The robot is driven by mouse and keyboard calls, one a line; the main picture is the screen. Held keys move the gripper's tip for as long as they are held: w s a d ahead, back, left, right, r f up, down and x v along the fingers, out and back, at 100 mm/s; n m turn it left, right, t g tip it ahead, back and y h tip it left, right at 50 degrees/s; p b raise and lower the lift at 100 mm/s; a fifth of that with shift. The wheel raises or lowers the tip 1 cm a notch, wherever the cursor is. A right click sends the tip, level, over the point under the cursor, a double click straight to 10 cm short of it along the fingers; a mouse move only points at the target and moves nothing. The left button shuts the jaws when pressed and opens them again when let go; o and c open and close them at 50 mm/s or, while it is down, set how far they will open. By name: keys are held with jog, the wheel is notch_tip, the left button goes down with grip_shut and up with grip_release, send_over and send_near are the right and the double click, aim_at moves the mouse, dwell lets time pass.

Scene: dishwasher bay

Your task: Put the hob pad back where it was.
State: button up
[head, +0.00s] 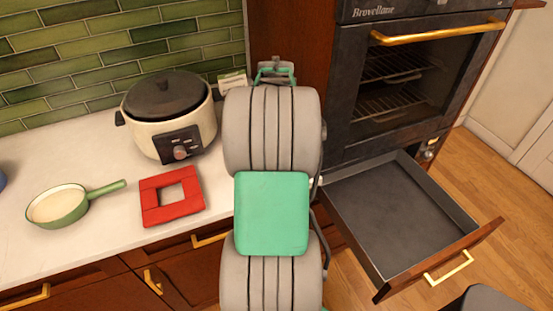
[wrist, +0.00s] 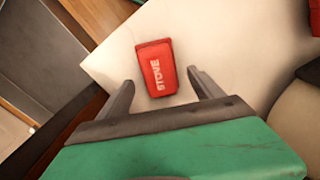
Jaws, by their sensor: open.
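The hob pad looks to be the red block (wrist: 156,68) marked "STOVE", lying on the white counter in the wrist view. In the head view I cannot see it; my arm hides that part of the counter. My gripper (wrist: 160,79) is open in the wrist view, its two fingers either side of the near part of the block, with visible gaps on both sides. Whether the fingers are down at its height I cannot tell. A red square frame (head: 157,209) with an opening in its middle lies on the counter in the head view.
A cream cooker (head: 145,133) with a dark lid stands behind the red frame. A green pan (head: 62,207) sits at the left. An open, empty drawer (head: 405,220) juts out under the oven (head: 400,75) at the right. Bare counter lies around the red frame.

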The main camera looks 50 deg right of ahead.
notch_tip(320, 180, up, 10)
jog(key=w+a+n+t, duration=0.1)
jog(key=w+a+n, duration=0.2)
jog(key=a, duration=0.6)
jog(key=w+a+n, duration=0.2)
jog(key=w+a, duration=0.2)
jog(key=a, duration=0.6)
jog(key=s+a+f+n+t, duration=0.1)
jog(key=s+a+f+n, duration=0.1)
jog(key=a, duration=0.7)
jog(key=s+a+f+n+t, duration=0.1)
jog(key=s+a+f+n, duration=0.1)
jog(key=a, duration=0.7)
jog(key=shift+s+a+f+n+t+b, duration=0.15)
jog(key=shift+s+f+n+t+b, duration=0.2)
jog(key=shift+f+n, duration=0.4)
jog(key=shift+s+r, duration=0.1)
jog(key=shift+r, duration=0.05)
